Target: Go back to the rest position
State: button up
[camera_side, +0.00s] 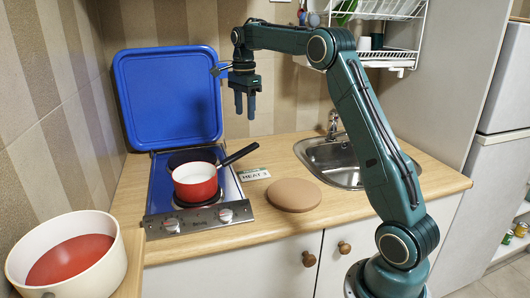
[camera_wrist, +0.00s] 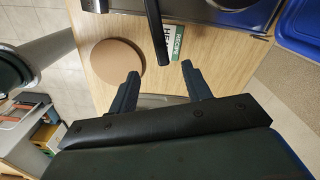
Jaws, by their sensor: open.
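My gripper (camera_side: 245,104) hangs in the air above the counter, right of the raised blue lid, with its fingers pointing down. Its two fingers are apart and nothing is between them, as the wrist view (camera_wrist: 162,85) also shows. The blue hob lid (camera_side: 170,97) stands upright against the back wall behind the hob (camera_side: 158,205). A red pan (camera_side: 194,187) sits on the front burner, its black handle (camera_side: 240,153) pointing back right; the handle also shows in the wrist view (camera_wrist: 155,30).
A sink (camera_side: 345,163) is at the right, below a wall dish rack (camera_side: 380,30). A large white pot (camera_side: 68,259) with red inside stands front left. The counter's front strip is clear.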

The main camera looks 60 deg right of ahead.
jog(key=s+a+r+n+t, duration=0.1)
jog(key=s+a+r+n, duration=0.2)
jog(key=s+a+n, duration=0.4)
jog(key=s+a+r+n+t, duration=0.2)
jog(key=s+a+r+n, duration=0.3)
jog(key=a, duration=0.4)
jog(key=s+a+f+n+t, duration=0.1)
jog(key=s+a+f+n, duration=0.3)
jog(key=s, duration=0.5)
jog(key=s+a+f+n+t, duration=0.1)
jog(key=s+a+f+n, duration=0.3)
jog(key=s+n, duration=0.3)
jog(key=shift+s+a+f+t, duration=0.3)
jog(key=shift+s+f, duration=0.4)
jog(key=shift+s, duration=0.35)
